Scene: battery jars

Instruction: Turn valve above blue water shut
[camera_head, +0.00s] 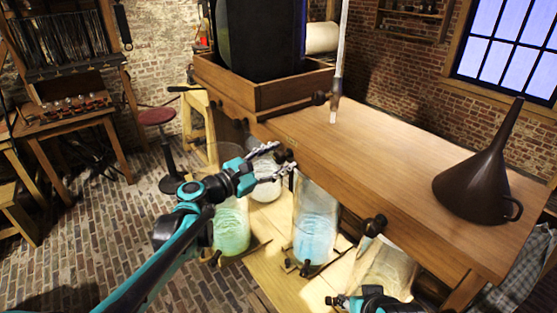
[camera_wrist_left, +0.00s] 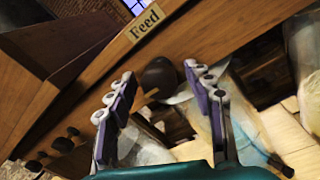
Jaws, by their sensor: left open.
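A clear jar of blue water (camera_head: 315,232) stands on the low shelf under the wooden bench. A dark round valve knob (camera_head: 288,156) sits on the bench's front edge above and slightly left of that jar. My left gripper (camera_head: 283,161) is at this knob with its fingers apart. In the left wrist view the knob (camera_wrist_left: 160,74) shows beyond and between the open fingers (camera_wrist_left: 158,98), below a "Feed" label (camera_wrist_left: 146,22). Contact is not visible. My right gripper (camera_head: 362,302) is only partly in view at the bottom edge, its fingers unclear.
A jar of green water (camera_head: 231,232) stands left of the blue one, and another clear jar (camera_head: 385,272) stands to the right. Another dark knob (camera_head: 375,225) is on the bench's front. A dark funnel (camera_head: 480,183) stands on the benchtop (camera_head: 385,150), whose middle is clear.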

